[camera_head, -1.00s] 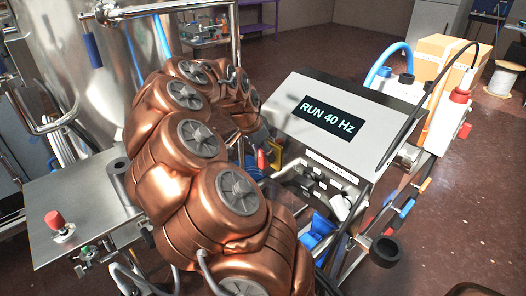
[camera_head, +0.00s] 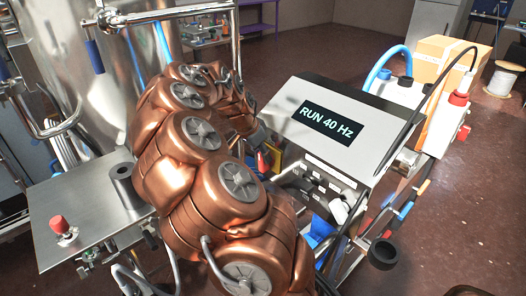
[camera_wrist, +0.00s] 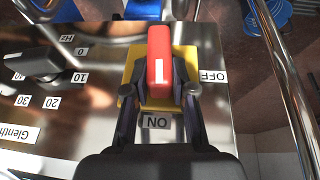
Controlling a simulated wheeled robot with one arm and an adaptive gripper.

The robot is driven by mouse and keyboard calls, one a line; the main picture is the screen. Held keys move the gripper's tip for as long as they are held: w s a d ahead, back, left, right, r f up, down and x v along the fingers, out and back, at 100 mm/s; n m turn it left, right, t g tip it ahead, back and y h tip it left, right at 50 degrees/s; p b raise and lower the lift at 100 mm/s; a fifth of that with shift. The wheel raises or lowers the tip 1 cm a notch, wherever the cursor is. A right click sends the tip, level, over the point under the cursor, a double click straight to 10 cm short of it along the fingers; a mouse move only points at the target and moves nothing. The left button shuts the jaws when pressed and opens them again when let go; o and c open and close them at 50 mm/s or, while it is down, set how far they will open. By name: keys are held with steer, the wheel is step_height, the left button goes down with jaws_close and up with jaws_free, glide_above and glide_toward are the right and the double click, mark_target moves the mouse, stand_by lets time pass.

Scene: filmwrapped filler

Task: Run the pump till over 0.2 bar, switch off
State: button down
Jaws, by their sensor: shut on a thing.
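The red switch handle (camera_wrist: 159,55) stands on a yellow plate (camera_wrist: 189,58) in the wrist view. It lies along the picture's up-down line, its white mark towards the ON label (camera_wrist: 156,121); the OFF label (camera_wrist: 213,76) is to the right. My gripper (camera_wrist: 164,88) is shut on the handle, one finger on each side. In the head view the red handle (camera_head: 262,161) is partly hidden by my arm. The display (camera_head: 327,120) on the grey control box (camera_head: 290,93) reads RUN 40 Hz. I can make out no pressure reading.
A black knob (camera_wrist: 32,62) with a number scale sits left of the switch in the wrist view. A metal rail (camera_wrist: 285,85) runs along the right. A steel table (camera_head: 85,205) with a red button (camera_head: 60,225) and a steel tank (camera_head: 80,70) stand at left.

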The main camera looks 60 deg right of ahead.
steer(key=shift+g, duration=0.3)
steer(key=c, duration=1)
jaws_free()
steer(key=shift+o, duration=0.2)
steer(key=shift+w, duration=0.1)
steer(key=v, duration=1.2)
